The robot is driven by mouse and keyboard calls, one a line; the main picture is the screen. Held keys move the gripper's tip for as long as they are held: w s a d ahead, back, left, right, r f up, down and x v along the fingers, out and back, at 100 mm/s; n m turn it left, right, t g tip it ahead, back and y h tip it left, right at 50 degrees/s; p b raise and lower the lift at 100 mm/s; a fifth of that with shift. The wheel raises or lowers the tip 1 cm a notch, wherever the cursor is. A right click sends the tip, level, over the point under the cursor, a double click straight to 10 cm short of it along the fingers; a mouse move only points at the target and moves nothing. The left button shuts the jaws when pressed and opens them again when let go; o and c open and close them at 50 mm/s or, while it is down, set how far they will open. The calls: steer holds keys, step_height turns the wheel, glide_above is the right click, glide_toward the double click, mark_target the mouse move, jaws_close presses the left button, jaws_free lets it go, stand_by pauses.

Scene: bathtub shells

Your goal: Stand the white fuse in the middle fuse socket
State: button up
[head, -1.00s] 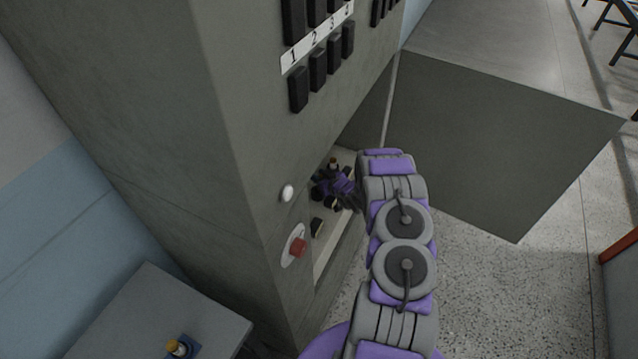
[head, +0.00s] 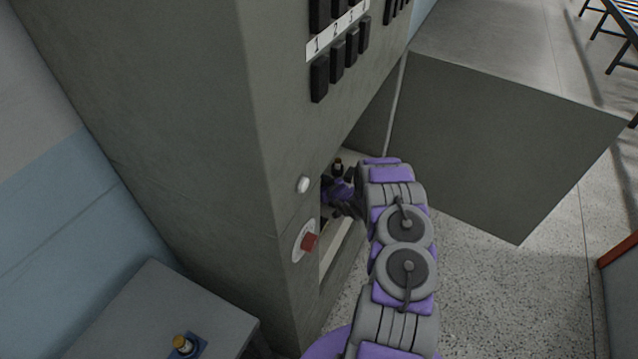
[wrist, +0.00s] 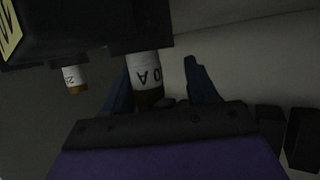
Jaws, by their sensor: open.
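A white fuse (wrist: 144,68) with dark lettering and a brown cap stands between the fingers of my gripper (wrist: 158,66) in the wrist view. Its far end meets a dark block (wrist: 100,32), which looks like a socket. My gripper is open around this fuse; whether a finger touches it is unclear. A second, smaller-looking white fuse (wrist: 75,78) with an orange-brown cap sits at the same block to the left. In the head view my gripper (head: 338,192) is inside the cabinet's low opening, and a fuse cap (head: 338,165) shows just behind it. Which socket is the middle one cannot be told.
The grey cabinet (head: 190,130) has a red button (head: 310,242) and a white knob (head: 303,185) beside the opening. An open panel (head: 500,150) is to the right. A side table (head: 150,300) holds a yellow-capped piece (head: 181,342) in a blue holder.

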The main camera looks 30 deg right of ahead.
steer(key=s, duration=0.1)
steer(key=s+d+r+p, duration=0.1)
steer(key=s, duration=0.2)
steer(key=shift+s+d+r, duration=0.3)
steer(key=shift+s+d, duration=0.05)
steer(key=shift+s, duration=0.05)
steer(key=p+v, duration=0.2)
steer(key=v, duration=0.5)
steer(key=shift+a, duration=0.25)
steer(key=shift+a+r, duration=0.1)
steer(key=shift+a, duration=0.1)
